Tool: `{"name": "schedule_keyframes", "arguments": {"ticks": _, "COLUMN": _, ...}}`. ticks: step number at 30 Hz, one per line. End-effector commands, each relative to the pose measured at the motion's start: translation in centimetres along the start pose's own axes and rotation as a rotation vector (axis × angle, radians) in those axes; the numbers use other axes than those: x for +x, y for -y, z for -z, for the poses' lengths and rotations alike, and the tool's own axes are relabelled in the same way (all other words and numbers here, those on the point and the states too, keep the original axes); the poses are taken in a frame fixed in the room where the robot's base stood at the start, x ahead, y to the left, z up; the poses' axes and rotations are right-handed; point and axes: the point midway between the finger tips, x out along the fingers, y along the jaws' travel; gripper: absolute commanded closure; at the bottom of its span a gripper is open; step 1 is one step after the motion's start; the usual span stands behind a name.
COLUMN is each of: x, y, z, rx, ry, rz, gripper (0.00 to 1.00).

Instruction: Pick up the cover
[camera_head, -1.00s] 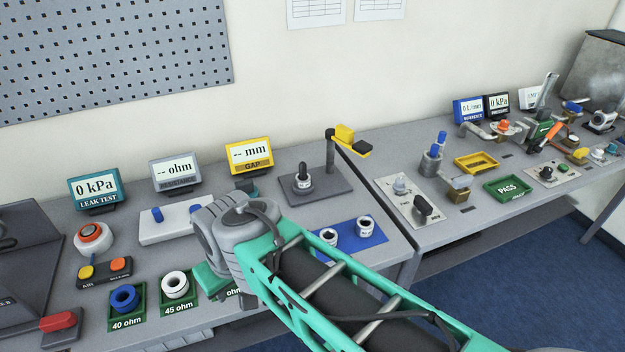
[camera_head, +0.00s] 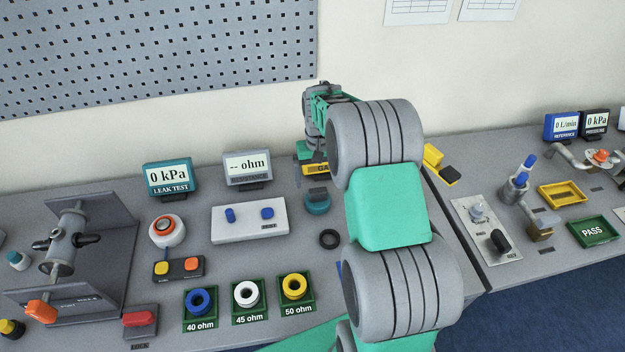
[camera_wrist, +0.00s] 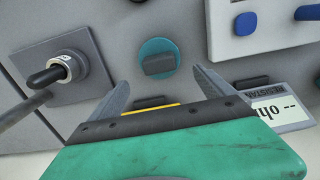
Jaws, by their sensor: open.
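The round teal cover (camera_head: 318,207) with a dark grey raised grip on top lies on the table right of the white two-knob box in the head view. In the wrist view the cover (camera_wrist: 172,48) is near the top middle, ahead of my fingers. My gripper (camera_wrist: 160,77) is open and empty, with one grey finger on each side below the cover. The fingers do not touch it.
A white box (camera_head: 250,221) with blue knobs stands left of the cover. A black ring (camera_head: 329,239) lies in front of it. A grey plate with a black-tipped lever (camera_wrist: 60,75) is at left in the wrist view.

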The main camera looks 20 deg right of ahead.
Motion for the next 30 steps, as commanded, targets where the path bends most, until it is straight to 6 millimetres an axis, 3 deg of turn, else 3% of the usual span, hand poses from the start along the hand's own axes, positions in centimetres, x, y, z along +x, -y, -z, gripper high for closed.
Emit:
{"name": "schedule_keyframes", "arguments": {"ticks": 1, "x": 1.3, "y": -0.1, "z": -0.1, "rx": 0.002, "ry": 0.004, "rz": 0.000, "gripper": 0.08}}
{"name": "schedule_keyframes", "arguments": {"ticks": 14, "x": 7.5, "y": 0.1, "z": -0.5, "rx": 0.004, "ry": -0.001, "rz": 0.000, "gripper": 0.08}}
{"name": "schedule_keyframes", "arguments": {"ticks": 21, "x": 7.4, "y": 0.3, "z": -0.5, "rx": 0.002, "ry": -0.002, "rz": 0.000, "gripper": 0.08}}
{"name": "schedule_keyframes", "arguments": {"ticks": 30, "x": 7.4, "y": 0.3, "z": -0.5, "rx": 0.001, "ry": -0.002, "rz": 0.000, "gripper": 0.33}}
